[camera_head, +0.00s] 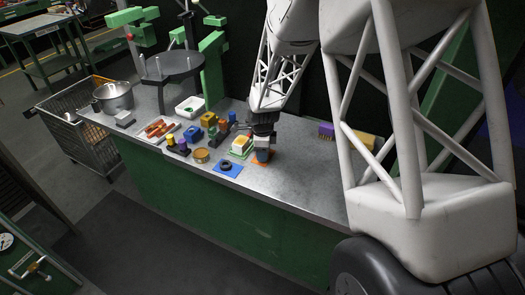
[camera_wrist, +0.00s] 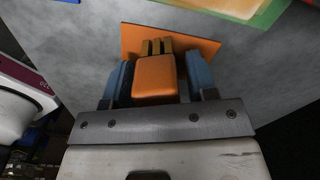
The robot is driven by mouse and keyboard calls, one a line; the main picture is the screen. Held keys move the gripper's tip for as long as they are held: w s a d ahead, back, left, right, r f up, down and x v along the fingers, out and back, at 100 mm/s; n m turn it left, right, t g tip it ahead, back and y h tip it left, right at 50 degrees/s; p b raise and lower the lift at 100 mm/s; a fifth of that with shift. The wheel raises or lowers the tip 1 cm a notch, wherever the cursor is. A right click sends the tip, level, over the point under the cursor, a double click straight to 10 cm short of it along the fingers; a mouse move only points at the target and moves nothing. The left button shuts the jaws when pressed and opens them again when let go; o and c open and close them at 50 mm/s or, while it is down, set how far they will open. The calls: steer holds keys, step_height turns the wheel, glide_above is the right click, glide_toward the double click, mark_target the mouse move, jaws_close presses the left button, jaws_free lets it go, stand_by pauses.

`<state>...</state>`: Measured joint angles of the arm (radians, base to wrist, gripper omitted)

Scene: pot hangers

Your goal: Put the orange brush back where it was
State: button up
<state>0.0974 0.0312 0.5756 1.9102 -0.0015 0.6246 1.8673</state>
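The orange brush (camera_wrist: 155,80) stands between the two blue fingers of my gripper (camera_wrist: 159,72) in the wrist view. Its orange block faces the camera, and tan bristles (camera_wrist: 157,47) show beyond it. Dark strips lie between the block and both fingers; I cannot tell whether they are gaps or finger pads. An orange mat (camera_wrist: 192,46) lies under or just beyond the brush; contact is hidden. In the head view my gripper (camera_head: 263,155) is low over the orange mat (camera_head: 274,169), and the brush is hidden there.
A blue mat (camera_head: 222,173) with a dark ring lies left of the orange mat. Coloured blocks, a white bin (camera_head: 190,107) and a metal pot (camera_head: 114,97) stand farther left. The counter's front edge is near.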

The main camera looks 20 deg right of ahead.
steer(key=shift+o, duration=0.3)
steer(key=shift+r, duration=0.15)
step_height(320, 180, up, 12)
steer(key=shift+r, duration=0.1)
stand_by(0.6)
stand_by(0.4)
steer(key=s+a+r+n+t, duration=0.1)
steer(key=s+a+r+n, duration=0.1)
steer(key=s+r+n, duration=0.6)
steer(key=s+a+r+n, duration=0.25)
steer(key=s+r, duration=0.25)
steer(key=s, duration=0.4)
steer(key=s+a+r+n+t, duration=0.1)
steer(key=s+r+n, duration=0.1)
steer(key=s+n, duration=0.9)
steer(key=s, duration=0.7)
steer(key=shift+a+r+n+t, duration=0.2)
steer(key=shift+r+n+t, duration=0.1)
steer(key=shift+r+n, duration=0.1)
